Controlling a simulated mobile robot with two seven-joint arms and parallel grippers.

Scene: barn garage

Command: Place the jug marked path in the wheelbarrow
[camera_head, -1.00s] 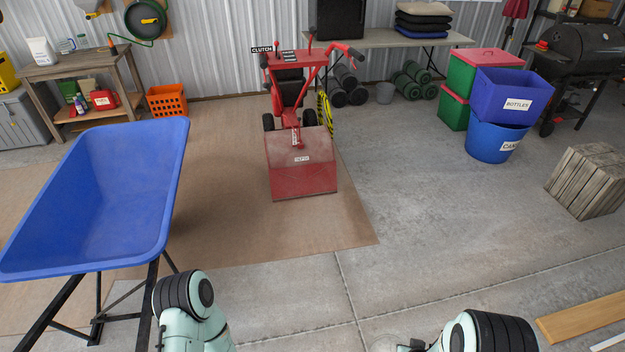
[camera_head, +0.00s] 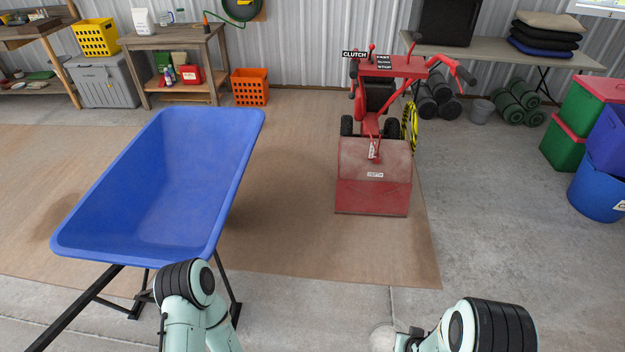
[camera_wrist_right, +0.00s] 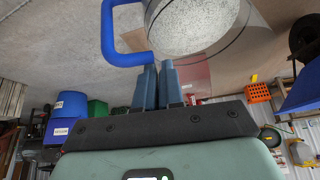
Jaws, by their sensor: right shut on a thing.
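The blue wheelbarrow (camera_head: 165,190) stands at the left of the head view, its tray empty. Part of it shows at the right edge of the wrist view (camera_wrist_right: 303,92). My right gripper (camera_wrist_right: 157,82) is shut on the blue handle of a clear jug (camera_wrist_right: 125,45). The jug's round body holds pale grainy stuff and is cut off by the top edge of the wrist view. No marking on it is readable.
A red tiller (camera_head: 375,180) stands on the brown mat (camera_head: 300,245), right of the wheelbarrow. A wooden bench (camera_head: 170,42) and an orange crate (camera_head: 250,88) stand behind. Blue and green bins (camera_head: 597,190) are at the far right. Floor between tiller and bins is clear.

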